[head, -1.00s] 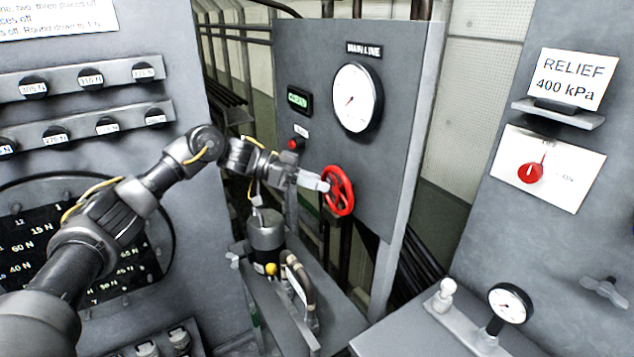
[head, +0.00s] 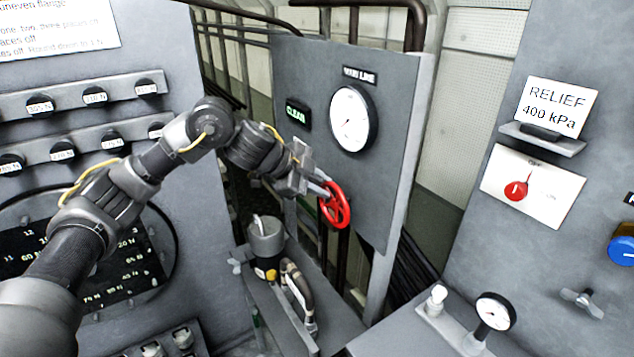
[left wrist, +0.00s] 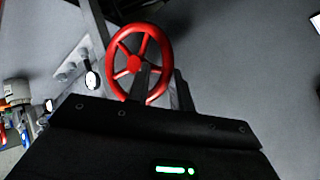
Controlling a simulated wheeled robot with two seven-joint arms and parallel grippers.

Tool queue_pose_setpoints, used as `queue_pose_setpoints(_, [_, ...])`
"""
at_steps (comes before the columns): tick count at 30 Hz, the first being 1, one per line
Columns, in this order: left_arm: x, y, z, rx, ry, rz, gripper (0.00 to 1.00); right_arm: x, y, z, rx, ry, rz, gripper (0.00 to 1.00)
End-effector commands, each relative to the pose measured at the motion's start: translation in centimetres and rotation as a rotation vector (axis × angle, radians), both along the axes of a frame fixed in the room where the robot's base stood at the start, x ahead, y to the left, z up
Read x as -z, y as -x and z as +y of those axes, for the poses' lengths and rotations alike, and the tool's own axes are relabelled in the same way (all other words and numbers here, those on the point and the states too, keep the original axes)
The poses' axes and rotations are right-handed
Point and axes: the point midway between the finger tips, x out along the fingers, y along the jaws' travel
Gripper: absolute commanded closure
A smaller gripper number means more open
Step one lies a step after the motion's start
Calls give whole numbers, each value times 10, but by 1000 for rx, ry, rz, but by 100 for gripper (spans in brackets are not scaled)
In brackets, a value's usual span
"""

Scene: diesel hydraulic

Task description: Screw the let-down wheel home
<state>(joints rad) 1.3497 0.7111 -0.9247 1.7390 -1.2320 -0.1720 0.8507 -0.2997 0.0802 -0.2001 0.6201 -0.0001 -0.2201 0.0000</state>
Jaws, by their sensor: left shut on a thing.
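The red let-down wheel (head: 345,208) stands on the front of the grey MAIN LINE panel (head: 395,130), low on its face. My left gripper (head: 322,190) comes in from the left and is shut on the wheel's rim. In the left wrist view, the wheel (left wrist: 134,63) shows its hub and spokes, and the dark fingers of the left gripper (left wrist: 162,85) straddle its lower right rim. How far the wheel is screwed in cannot be told. My right gripper is not in view.
A round gauge (head: 352,118) and a small green-lit display (head: 297,112) are above the wheel. A grey pump-like cylinder (head: 266,240) with a hose stands below my arm. At right are a RELIEF panel (head: 532,188) with a red knob and a small gauge (head: 495,311).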

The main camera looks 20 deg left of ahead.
Motion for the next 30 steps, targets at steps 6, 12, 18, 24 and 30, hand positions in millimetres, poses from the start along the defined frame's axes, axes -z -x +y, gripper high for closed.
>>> queue_pose_setpoints(6, [-3,8,-9,8,-163,-126,100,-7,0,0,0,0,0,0])
queue_pose_setpoints(12, [-7,14,-17,10,-308,-246,100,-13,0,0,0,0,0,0])
queue_pose_setpoints(18, [-10,20,-24,11,-448,-360,100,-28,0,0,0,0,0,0])
queue_pose_setpoints(24, [-10,25,-29,9,-563,-454,100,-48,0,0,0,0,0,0])
queue_pose_setpoints(30, [-8,29,-33,9,-644,-520,100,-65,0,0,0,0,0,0])
